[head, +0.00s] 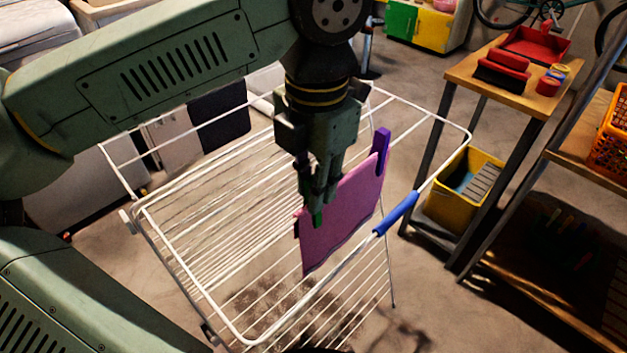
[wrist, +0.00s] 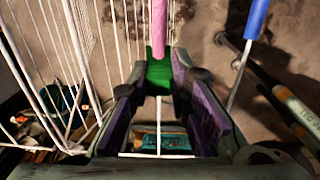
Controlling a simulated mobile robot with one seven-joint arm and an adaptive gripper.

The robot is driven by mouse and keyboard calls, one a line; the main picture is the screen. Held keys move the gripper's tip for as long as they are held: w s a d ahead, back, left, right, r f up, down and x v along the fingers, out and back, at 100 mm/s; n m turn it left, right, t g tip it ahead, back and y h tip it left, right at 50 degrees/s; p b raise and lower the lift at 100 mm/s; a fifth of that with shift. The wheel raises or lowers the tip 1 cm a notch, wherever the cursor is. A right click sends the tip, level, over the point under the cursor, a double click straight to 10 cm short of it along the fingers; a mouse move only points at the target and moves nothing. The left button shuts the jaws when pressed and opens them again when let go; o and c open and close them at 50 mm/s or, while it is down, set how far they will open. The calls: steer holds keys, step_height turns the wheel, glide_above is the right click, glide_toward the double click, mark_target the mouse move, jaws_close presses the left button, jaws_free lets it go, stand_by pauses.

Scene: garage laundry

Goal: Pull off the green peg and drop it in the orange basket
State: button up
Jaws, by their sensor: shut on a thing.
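The green peg (head: 318,217) is between the fingertips of my gripper (head: 318,195), at the near left top corner of a pink cloth (head: 340,210) that hangs on the white drying rack (head: 240,335). In the wrist view the green peg (wrist: 159,75) sits between the fingertips, with the edge of the pink cloth (wrist: 158,25) just beyond it. My gripper is shut on the peg. A purple peg (head: 382,145) is at the cloth's far top corner. The orange basket (head: 610,140) stands at the right edge of the head view, partly cut off.
The rack has a blue grip (head: 397,213) on its right bar. A dark cloth (head: 219,113) hangs at its far left. A wooden table (head: 530,95) with a red dustpan and brush stands at the back right. A yellow crate (head: 462,190) is below it.

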jaws_close()
steer(key=shift+r, duration=0.1)
steer(key=shift+r+p, duration=2)
steer(key=shift+r, duration=0.95)
